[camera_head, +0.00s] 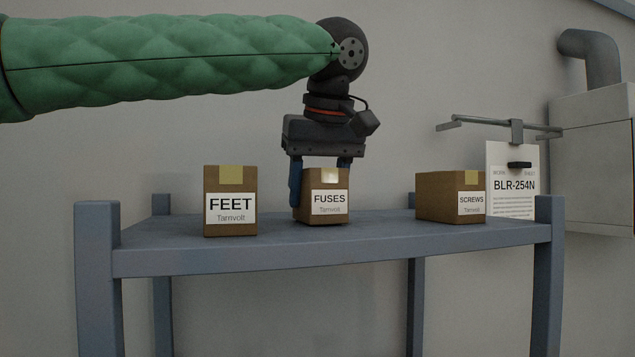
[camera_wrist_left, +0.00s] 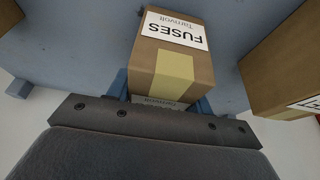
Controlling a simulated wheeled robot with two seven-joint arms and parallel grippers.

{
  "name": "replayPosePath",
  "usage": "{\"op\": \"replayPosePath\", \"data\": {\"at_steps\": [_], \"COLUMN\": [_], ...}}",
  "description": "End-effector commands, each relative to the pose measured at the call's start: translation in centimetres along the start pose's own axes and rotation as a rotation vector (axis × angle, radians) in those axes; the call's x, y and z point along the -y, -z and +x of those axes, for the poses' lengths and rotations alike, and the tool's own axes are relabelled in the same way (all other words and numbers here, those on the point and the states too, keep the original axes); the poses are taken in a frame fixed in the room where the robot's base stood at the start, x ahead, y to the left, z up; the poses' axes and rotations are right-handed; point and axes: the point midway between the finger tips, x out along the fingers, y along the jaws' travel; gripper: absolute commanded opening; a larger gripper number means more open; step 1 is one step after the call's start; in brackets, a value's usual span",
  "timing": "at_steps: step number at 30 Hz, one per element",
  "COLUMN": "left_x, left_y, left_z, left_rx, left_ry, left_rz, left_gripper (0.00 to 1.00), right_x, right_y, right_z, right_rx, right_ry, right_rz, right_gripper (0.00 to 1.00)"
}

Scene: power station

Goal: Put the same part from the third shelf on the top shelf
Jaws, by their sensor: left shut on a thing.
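A brown box labelled FUSES (camera_head: 326,203), with tape on its top, is at the middle of the top shelf (camera_head: 330,257). My left gripper (camera_head: 321,180) comes down from above and is shut on it, one finger on each side. The box is upright; I cannot tell whether its base touches the shelf. The left wrist view shows the FUSES box (camera_wrist_left: 175,50) between the fingers. Lower shelves are not in view. My right gripper is not in view.
A sheet reading BLR-254N (camera_head: 512,185) hangs from a bracket at the right, behind the shelf. A pale cabinet (camera_head: 592,155) with a grey pipe (camera_head: 598,55) is further right. Bare shelf shows between the boxes. Blue posts (camera_head: 98,270) stand at the corners.

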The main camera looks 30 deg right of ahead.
Motion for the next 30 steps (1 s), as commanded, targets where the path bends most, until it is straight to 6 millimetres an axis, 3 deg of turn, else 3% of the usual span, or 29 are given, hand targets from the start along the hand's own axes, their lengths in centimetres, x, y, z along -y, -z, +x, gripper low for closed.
{"op": "replayPosePath", "data": {"at_steps": [10,11,14,25,28,30], "left_x": [0.0,0.0,0.0,0.0,-0.1,-0.1], "left_y": [-0.1,-0.1,-0.1,0.0,0.0,0.0], "left_z": [0.3,0.3,0.3,-0.1,-0.6,-1.5], "left_rx": [-0.001,-0.001,-0.001,-0.001,-0.001,-0.001], "left_ry": [-0.001,0.0,0.0,0.0,-0.002,-0.002], "left_rz": [-0.001,0.0,-0.001,-0.001,-0.001,-0.002], "left_gripper": [0.17,0.53,0.72,0.73,0.73,0.73], "right_x": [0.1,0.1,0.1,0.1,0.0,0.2], "right_y": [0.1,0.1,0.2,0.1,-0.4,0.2], "right_z": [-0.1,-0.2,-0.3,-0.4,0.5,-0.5], "right_rx": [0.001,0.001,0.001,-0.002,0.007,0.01], "right_ry": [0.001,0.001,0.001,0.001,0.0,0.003], "right_rz": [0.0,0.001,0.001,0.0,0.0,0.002], "right_gripper": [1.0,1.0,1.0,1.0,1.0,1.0]}}
